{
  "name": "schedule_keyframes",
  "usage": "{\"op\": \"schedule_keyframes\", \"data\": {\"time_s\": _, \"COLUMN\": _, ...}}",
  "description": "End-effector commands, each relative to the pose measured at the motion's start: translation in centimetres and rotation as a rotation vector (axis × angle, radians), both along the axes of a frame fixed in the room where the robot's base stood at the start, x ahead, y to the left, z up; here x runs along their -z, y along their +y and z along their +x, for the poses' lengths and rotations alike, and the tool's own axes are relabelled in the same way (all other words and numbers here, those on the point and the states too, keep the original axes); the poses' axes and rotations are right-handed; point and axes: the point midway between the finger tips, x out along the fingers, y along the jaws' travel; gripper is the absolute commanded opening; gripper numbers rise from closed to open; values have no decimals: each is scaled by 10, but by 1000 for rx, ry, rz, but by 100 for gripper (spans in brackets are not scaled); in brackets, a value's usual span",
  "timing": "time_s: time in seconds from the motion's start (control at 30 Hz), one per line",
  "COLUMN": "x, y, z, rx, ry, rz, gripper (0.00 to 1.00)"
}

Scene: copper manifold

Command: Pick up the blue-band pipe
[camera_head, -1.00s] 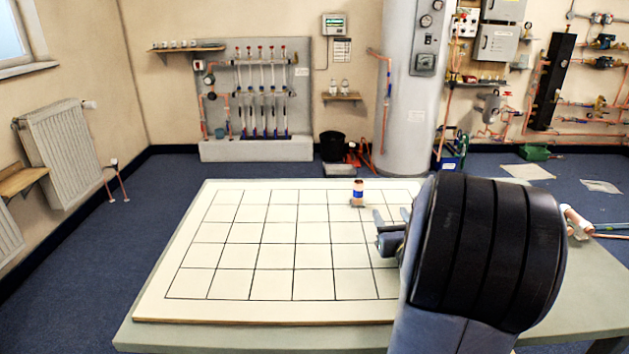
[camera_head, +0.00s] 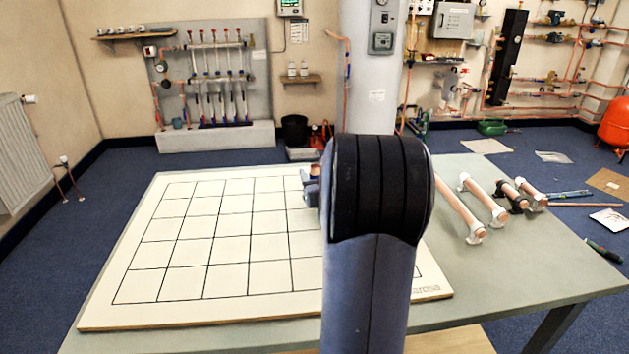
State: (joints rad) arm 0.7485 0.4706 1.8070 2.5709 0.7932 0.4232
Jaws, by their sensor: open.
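The copper end of a short upright pipe (camera_head: 314,171) shows near the back right of the gridded white board (camera_head: 145,305). Its blue band is hidden now, but the earlier frame shows it. My gripper (camera_head: 309,186) is open, right at the pipe in the picture and covering its lower part. I cannot tell whether the pipe stands between the fingers or behind them. My dark arm joint hides most of the gripper and the right part of the board.
Several copper pipes with pale fittings, such as the long one (camera_head: 458,208), lie on the right of the green-grey table (camera_head: 540,260). One pipe has a dark part (camera_head: 511,195). The board's left and middle are clear. Papers and tools lie on the floor at right.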

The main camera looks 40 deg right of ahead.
Motion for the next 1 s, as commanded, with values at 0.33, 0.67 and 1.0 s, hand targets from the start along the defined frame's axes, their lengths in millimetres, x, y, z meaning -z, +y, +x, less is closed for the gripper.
{"op": "schedule_keyframes", "data": {"time_s": 0.33, "x": 0, "y": -7, "z": 17, "rx": 1, "ry": 1, "rz": 0, "gripper": 50}}
{"op": "schedule_keyframes", "data": {"time_s": 0.67, "x": 0, "y": -7, "z": 17, "rx": 1, "ry": 0, "rz": 0, "gripper": 30}}
{"op": "schedule_keyframes", "data": {"time_s": 1.0, "x": 0, "y": -7, "z": 17, "rx": 1, "ry": 0, "rz": 0, "gripper": 2}}
